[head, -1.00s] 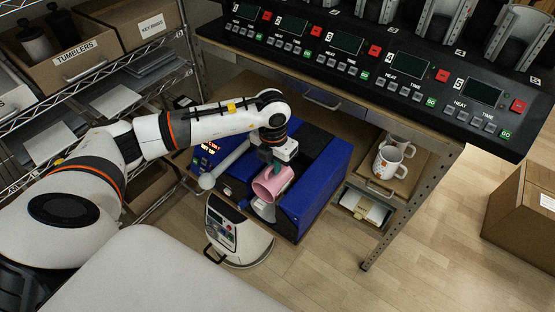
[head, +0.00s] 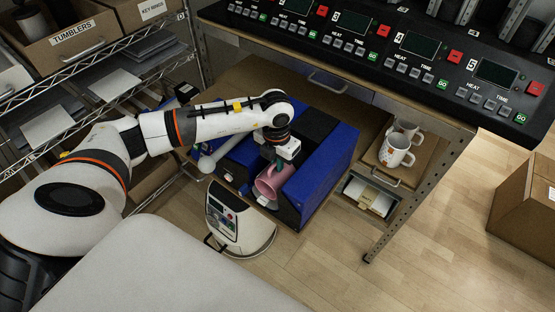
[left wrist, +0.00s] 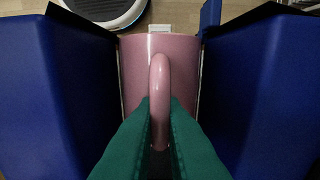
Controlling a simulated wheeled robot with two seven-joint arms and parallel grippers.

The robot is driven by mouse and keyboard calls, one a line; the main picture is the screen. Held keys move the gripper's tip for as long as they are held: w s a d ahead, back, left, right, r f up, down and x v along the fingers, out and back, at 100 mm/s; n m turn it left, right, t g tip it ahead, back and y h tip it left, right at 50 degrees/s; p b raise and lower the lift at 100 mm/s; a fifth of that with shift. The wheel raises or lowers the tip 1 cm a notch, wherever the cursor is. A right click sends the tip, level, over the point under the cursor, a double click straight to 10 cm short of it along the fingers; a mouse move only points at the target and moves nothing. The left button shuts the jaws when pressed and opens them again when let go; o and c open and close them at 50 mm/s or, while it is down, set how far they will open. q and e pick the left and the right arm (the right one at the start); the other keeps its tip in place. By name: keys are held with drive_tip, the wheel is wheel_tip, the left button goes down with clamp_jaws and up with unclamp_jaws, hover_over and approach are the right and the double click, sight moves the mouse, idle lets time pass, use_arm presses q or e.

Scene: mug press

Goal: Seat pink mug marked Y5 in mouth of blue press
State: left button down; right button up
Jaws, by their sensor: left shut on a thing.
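The pink mug (head: 267,186) is at the front of the blue press (head: 322,187), in the gap between its two blue side walls. It looks closer to upright than lying down. My left gripper (head: 278,166) is shut on the mug's handle. In the left wrist view, the green fingertips (left wrist: 160,108) close on either side of the handle, and the mug body (left wrist: 134,70) stands between the blue walls (left wrist: 60,85). I cannot tell whether the mug touches the walls or what is under it. No Y5 mark shows. My right gripper is not in view.
A white machine with a small panel (head: 240,228) stands on the floor before the press. Two white mugs (head: 396,157) sit on a shelf to the right. A control bench (head: 380,50) overhangs behind. A wire rack (head: 95,90) stands at left; a cardboard box (head: 525,195) at right.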

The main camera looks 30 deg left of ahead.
use_arm(q)
drive_tip(key=shift+f+b, duration=1.35)
drive_tip(key=shift+f, duration=0.5)
drive_tip(key=shift+c, duration=1.8)
unclamp_jaws()
drive_tip(key=shift+r, duration=0.1)
